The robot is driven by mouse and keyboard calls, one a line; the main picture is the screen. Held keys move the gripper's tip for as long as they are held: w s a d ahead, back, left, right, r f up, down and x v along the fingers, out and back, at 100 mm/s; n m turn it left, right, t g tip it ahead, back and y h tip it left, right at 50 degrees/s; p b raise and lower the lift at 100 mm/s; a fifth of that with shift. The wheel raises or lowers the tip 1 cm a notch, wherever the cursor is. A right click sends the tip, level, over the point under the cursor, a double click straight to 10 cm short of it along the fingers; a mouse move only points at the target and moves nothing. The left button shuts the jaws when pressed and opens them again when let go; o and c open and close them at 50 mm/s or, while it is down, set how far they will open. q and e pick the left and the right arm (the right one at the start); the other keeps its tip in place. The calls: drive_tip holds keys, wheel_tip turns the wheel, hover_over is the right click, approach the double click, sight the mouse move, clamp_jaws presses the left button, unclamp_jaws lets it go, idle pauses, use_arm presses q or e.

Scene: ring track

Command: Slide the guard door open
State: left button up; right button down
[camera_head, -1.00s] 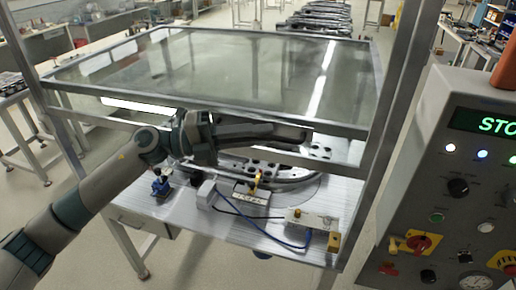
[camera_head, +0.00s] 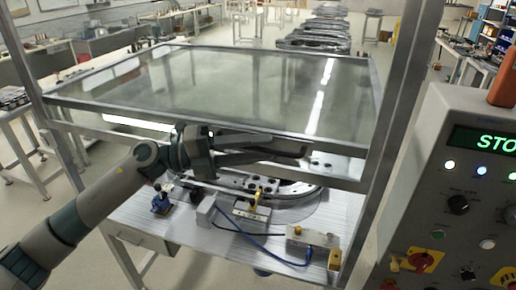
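The guard door (camera_head: 235,85) is a large clear panel in a grey metal frame, tilted over the work table in the head view. Its lower frame bar (camera_head: 340,147) runs across the middle of the picture. My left gripper (camera_head: 300,152) is in front of this bar, fingers pointing right along it. Its two dark fingers show apart, with a narrow gap between them and nothing clearly held. Whether they touch the bar cannot be told. The fingers hide part of the bar. My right gripper is out of view.
Under the door, the table (camera_head: 190,235) carries a round metal ring (camera_head: 295,190), a blue clamp (camera_head: 161,198) and a block with a blue cable (camera_head: 312,238). Upright posts (camera_head: 405,110) stand at the sides. A control panel (camera_head: 465,180) is close at the right.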

use_arm(q)
drive_tip(key=s+a+f+b, duration=0.1)
drive_tip(key=a+b, duration=0.7)
drive_tip(key=a, duration=0.9)
drive_tip(key=shift+f, duration=0.15)
drive_tip(key=shift+s, duration=0.1)
